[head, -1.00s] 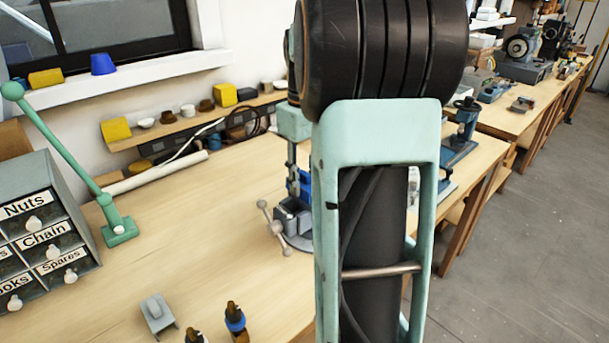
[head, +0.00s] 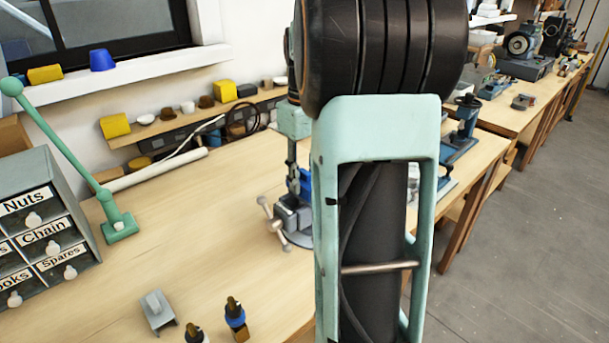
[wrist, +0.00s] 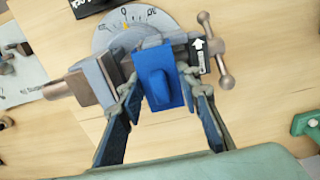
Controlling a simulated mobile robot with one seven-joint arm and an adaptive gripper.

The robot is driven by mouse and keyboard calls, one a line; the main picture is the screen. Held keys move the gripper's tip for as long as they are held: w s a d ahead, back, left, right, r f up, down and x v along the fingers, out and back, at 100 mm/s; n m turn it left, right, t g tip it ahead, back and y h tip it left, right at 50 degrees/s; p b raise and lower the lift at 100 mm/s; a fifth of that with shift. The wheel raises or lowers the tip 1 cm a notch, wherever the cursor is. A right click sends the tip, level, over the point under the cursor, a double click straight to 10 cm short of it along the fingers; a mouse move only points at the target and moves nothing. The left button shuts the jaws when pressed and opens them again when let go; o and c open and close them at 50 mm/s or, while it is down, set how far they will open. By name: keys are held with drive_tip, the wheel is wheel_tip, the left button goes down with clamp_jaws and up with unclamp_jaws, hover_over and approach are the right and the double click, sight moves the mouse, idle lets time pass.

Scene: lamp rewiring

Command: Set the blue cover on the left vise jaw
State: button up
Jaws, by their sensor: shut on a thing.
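The blue cover (wrist: 152,62), a plate with a raised rounded ridge, is between my gripper's fingertips (wrist: 160,86) in the wrist view. My gripper is shut on it. The cover lies over the middle of the grey vise, between a bulky grey jaw block (wrist: 96,82) at picture left and a darker jaw part with a white arrow label (wrist: 198,52) at right. I cannot tell whether it touches a jaw or hovers. In the head view the vise (head: 293,215) and a bit of blue cover (head: 305,182) show beside my arm, which hides the rest.
The vise has a round graduated base (wrist: 130,18) and a T-handle (wrist: 224,60). A grey bracket-like piece (head: 157,310) and dark-tipped bottles (head: 235,313) stand at the bench front. The middle bench is clear.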

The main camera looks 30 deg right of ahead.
drive_tip(key=shift+f, duration=0.15)
drive_tip(key=o, duration=1.3)
wheel_tip(320, 180, up, 12)
wheel_tip(320, 180, up, 9)
drive_tip(key=p, duration=0.9)
